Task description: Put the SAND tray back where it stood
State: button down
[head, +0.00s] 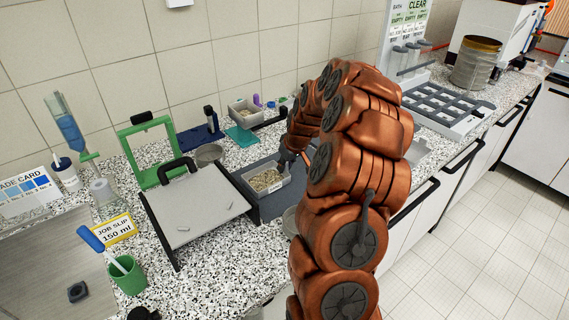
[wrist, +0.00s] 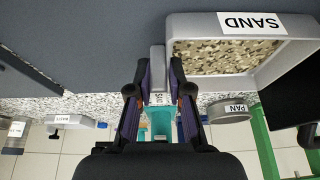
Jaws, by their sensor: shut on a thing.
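The SAND tray (head: 248,192) is a light grey open box with speckled grains in it. In the head view it is over the dark grey mat (head: 277,207), right of the white-topped stand. Its SAND label (wrist: 252,22) reads upside down in the wrist view, where the tray wall (wrist: 190,22) shows at the upper right. My gripper (wrist: 158,72) is shut on a light grey tab beside the tray, seemingly its handle. In the head view my gripper (head: 291,156) is at the tray's back right. I cannot tell whether the tray touches the mat.
A white-topped stand with a black handle (head: 196,208) is close on the left, with a green frame (head: 148,150) behind it. A second grey tray (head: 243,113) is at the back by a teal mat (head: 241,137). A round PAN (head: 209,153) stands behind.

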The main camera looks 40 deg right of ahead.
jog(key=shift+f, duration=0.15)
jog(key=shift+f+b, duration=0.2)
jog(key=shift+b, duration=0.1)
jog(key=c, duration=1.1)
grip_release()
jog(key=shift+r, duration=0.1)
jog(key=shift+r, duration=0.25)
